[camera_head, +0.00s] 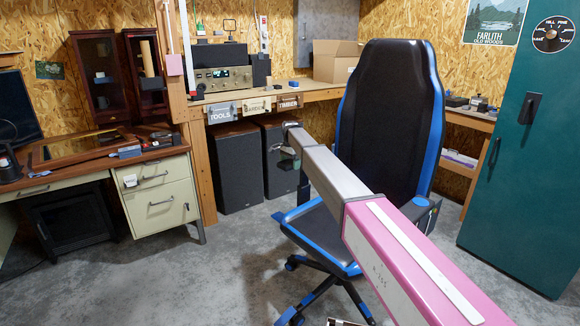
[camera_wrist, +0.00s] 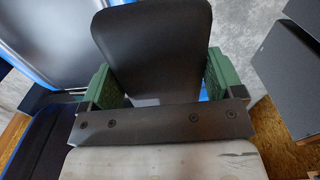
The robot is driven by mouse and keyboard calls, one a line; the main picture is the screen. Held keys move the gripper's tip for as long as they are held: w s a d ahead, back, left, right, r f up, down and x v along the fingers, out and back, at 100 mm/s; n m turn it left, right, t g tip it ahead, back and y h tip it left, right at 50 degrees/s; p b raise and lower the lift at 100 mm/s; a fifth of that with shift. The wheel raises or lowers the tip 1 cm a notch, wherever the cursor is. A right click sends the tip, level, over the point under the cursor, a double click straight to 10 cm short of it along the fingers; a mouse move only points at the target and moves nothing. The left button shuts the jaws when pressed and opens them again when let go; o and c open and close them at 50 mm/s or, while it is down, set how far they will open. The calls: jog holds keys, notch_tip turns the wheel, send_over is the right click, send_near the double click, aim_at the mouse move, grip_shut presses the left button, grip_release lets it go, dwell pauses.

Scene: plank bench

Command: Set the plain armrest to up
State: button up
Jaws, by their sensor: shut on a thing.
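A black and blue office chair (camera_head: 388,120) stands on the floor in the head view, its back upright. In the wrist view a plain dark armrest pad (camera_wrist: 150,42) lies between the two green-padded fingers of my gripper (camera_wrist: 158,88). The fingers are shut on it from both sides. In the head view my arm reaches to the chair's left side, and the arm hides part of the seat and most of the grip. The pad's exact tilt is hard to tell. The other armrest (camera_head: 424,212) is on the chair's right side, partly hidden by my arm.
A desk (camera_head: 160,190) with drawers stands at the left. Dark speakers (camera_head: 235,165) stand under the plank bench (camera_head: 300,92) behind the chair. A teal cabinet (camera_head: 530,170) is at the right. The grey floor (camera_head: 190,275) at the front left is clear.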

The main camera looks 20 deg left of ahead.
jog(key=o, duration=1.1)
jog(key=shift+r, duration=0.4)
jog(key=shift+c, duration=0.2)
jog(key=shift+f, duration=0.1)
notch_tip(320, 180, up, 11)
jog(key=shift+f, duration=0.1)
